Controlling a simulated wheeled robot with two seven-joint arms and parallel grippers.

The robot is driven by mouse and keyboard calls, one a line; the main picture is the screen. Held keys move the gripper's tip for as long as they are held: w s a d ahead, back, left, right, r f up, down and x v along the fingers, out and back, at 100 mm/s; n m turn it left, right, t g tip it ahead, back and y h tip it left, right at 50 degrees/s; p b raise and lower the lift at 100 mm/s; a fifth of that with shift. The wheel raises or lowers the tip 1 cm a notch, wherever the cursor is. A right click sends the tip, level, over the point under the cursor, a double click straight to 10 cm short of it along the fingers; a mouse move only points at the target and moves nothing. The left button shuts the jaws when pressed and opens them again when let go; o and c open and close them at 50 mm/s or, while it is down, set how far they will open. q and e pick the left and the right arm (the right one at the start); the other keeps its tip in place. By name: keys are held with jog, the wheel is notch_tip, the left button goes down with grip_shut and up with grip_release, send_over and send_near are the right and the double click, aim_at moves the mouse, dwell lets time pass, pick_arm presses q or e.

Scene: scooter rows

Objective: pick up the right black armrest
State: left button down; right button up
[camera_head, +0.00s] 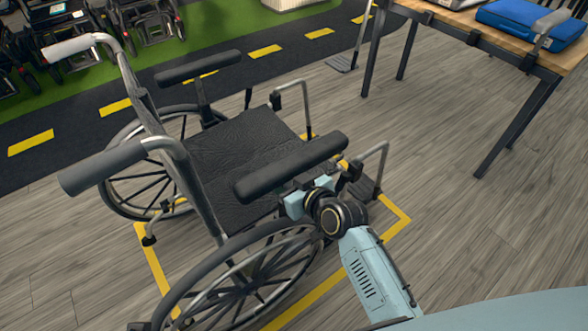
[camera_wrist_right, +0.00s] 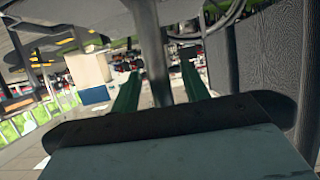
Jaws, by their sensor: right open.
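A wheelchair with a dark seat (camera_head: 245,150) stands in the left middle of the head view. Its right black armrest (camera_head: 290,167) is the near one, a long padded bar. In the right wrist view the armrest (camera_wrist_right: 105,125) crosses the lower part and hides the finger bases. My right gripper (camera_head: 306,198) is at the armrest's underside, near its front half. Its two dark green fingers (camera_wrist_right: 161,72) are apart, with a grey post (camera_wrist_right: 153,40) between them in the picture. Whether they touch it, I cannot tell. My left gripper is not in view.
The far armrest (camera_head: 198,68) and push handles (camera_head: 100,167) are on the chair's other sides. A wooden table (camera_head: 480,22) with a blue case (camera_head: 525,20) stands at upper right. Floor at right is clear.

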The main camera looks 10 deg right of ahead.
grip_shut()
jog(key=shift+r, duration=0.1)
dwell(0.4)
